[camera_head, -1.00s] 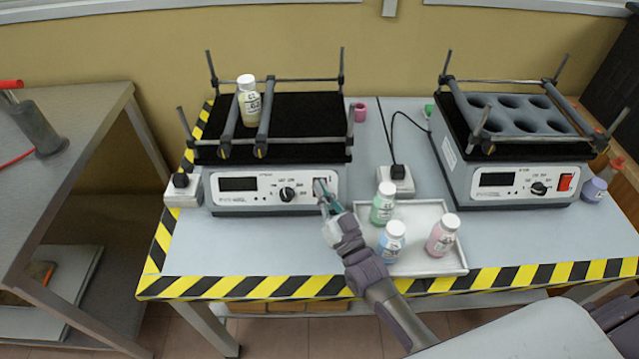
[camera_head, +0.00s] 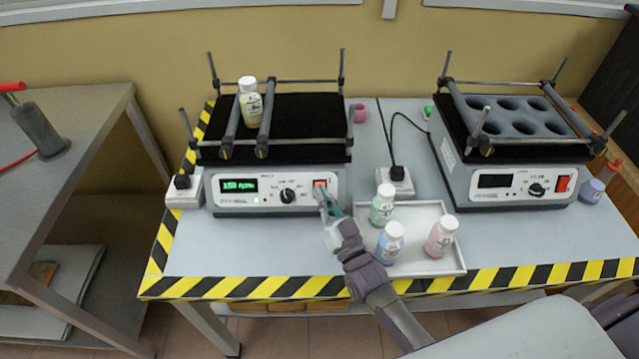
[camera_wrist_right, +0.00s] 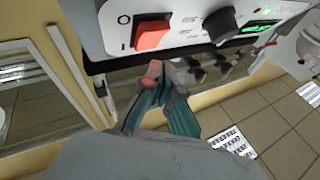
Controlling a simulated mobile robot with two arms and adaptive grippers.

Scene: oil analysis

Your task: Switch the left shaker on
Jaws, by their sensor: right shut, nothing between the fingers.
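The left shaker (camera_head: 300,165) stands on the table with a black top and a bottle (camera_head: 250,103) of yellowish liquid between its bars. Its display (camera_head: 238,185) is lit green and shows digits. Its red power switch (camera_head: 320,184) is at the right end of the front panel. In the wrist view the fingertips (camera_wrist_right: 155,70) are a little apart from the switch. My left gripper is out of view.
A white tray (camera_head: 452,262) with three capped bottles lies right of my right gripper. A second shaker (camera_head: 520,185) with a dark display stands at the right. Power sockets (camera_head: 395,182) and a pink cup (camera_head: 360,112) are on the table.

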